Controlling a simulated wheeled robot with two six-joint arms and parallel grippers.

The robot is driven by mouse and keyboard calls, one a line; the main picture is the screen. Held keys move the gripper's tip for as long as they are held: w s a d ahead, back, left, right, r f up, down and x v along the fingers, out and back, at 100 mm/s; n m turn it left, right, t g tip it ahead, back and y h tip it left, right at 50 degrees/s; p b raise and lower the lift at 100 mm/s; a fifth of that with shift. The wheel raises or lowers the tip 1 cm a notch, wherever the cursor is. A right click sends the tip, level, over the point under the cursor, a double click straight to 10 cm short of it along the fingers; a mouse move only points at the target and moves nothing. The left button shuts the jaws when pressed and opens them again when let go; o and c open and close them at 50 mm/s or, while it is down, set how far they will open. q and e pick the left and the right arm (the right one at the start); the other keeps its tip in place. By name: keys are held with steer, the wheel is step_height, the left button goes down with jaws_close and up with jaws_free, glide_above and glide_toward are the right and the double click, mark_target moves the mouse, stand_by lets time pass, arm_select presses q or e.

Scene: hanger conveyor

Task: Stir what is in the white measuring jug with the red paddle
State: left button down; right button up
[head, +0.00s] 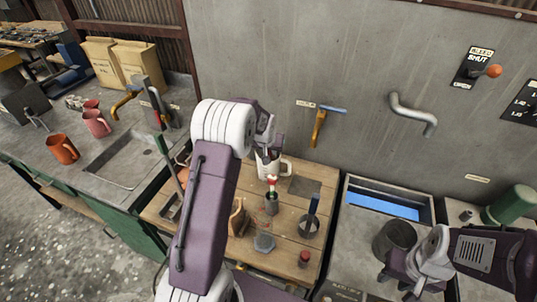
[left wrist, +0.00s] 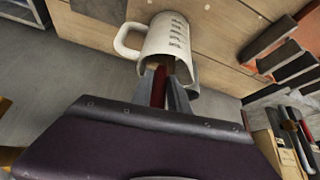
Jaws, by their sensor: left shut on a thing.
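My left gripper (head: 266,153) is over the jug's mouth. In the left wrist view its fingers (left wrist: 168,86) are shut on the red paddle (left wrist: 159,87), whose red shaft shows between them. The paddle points into the jug's opening; its lower end and the jug's contents are hidden. My right gripper (head: 398,284) is low at the right, away from the jug, with its jaws seemingly apart and nothing seen between them.
Mugs (head: 62,149) stand on the left counter.

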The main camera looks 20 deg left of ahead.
arm_select(q)
steer(key=shift+w+r+p, duration=0.3)
steer(key=shift+w+p, duration=0.1)
steer(key=shift+w, duration=0.15)
steer(key=shift+a+f, duration=0.15)
steer(key=shift+a, duration=0.15)
steer(key=shift+s+f, duration=0.15)
steer(key=shift+s, duration=0.15)
step_height(320, 180, up, 13)
steer(key=p, duration=0.9)
